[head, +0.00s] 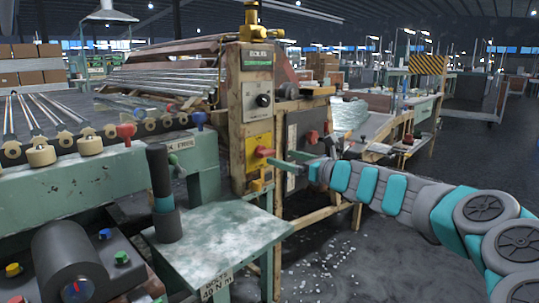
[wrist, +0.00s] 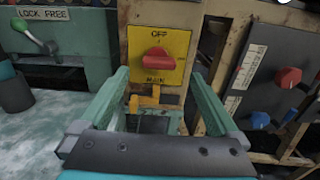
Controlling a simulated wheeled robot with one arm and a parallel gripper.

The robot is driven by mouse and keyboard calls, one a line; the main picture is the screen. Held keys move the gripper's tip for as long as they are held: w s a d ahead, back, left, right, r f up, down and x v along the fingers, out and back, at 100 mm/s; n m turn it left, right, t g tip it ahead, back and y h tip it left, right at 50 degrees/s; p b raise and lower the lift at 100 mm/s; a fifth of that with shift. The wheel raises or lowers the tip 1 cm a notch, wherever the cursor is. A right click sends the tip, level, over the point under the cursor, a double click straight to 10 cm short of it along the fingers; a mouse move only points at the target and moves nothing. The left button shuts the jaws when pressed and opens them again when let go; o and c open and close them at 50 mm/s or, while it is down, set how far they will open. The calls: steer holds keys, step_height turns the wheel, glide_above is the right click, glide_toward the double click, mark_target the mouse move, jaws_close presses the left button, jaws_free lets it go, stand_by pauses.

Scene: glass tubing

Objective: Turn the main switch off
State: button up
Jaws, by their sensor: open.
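The main switch is a red knob (wrist: 156,59) on a yellow plate (wrist: 173,40) marked OFF at the top and MAIN below. The knob's handle lies roughly level, not in line with the OFF mark above it. In the head view the red knob (head: 264,153) sits on the yellow plate (head: 258,138) of a worn post. My gripper (wrist: 160,76) is open, with one green finger on each side of the plate in the wrist view. The knob shows between the fingers, and nothing is held. In the head view my gripper (head: 282,163) is just right of the knob; contact cannot be told.
A grey panel (wrist: 265,70) with a red knob (wrist: 288,77) and a blue knob (wrist: 260,120) is at the right. A green lever (wrist: 48,46) under LOCK FREE is at the left. A worn green table (head: 215,235) stands below in front.

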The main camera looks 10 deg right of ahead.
mark_target(270, 153)
steer(key=shift+x, duration=2.85)
steer(key=shift+a, duration=0.1)
steer(key=shift+c, duration=0.4)
steer(key=c, duration=1.3)
